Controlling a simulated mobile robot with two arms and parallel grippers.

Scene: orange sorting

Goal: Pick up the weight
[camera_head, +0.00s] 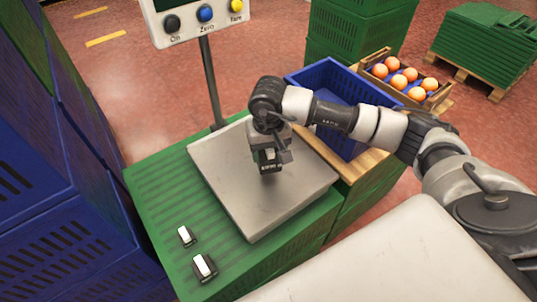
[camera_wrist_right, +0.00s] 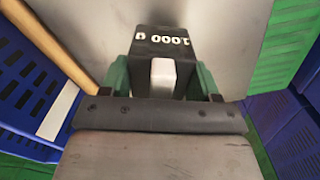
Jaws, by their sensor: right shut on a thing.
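My right gripper (camera_head: 270,150) is over the middle of the grey scale plate (camera_head: 225,170), pointing down. It is shut on a dark weight (camera_head: 270,167) with white lettering. In the right wrist view the weight (camera_wrist_right: 150,42) reads 1000 g upside down, and its pale grip sits between the green fingers of the gripper (camera_wrist_right: 163,85). I cannot tell whether the weight touches the plate. Two smaller dark weights with pale tops, one (camera_head: 186,236) and a larger one (camera_head: 204,267), stand on the green crate (camera_head: 155,190) left of the plate. My left gripper is not in view.
The scale's display post (camera_head: 212,85) rises behind the plate. A blue crate (camera_head: 310,78) stands at the back right, beside a wooden box (camera_head: 440,98) of oranges. Stacked blue crates (camera_head: 60,245) line the left. The green crate top around the small weights is clear.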

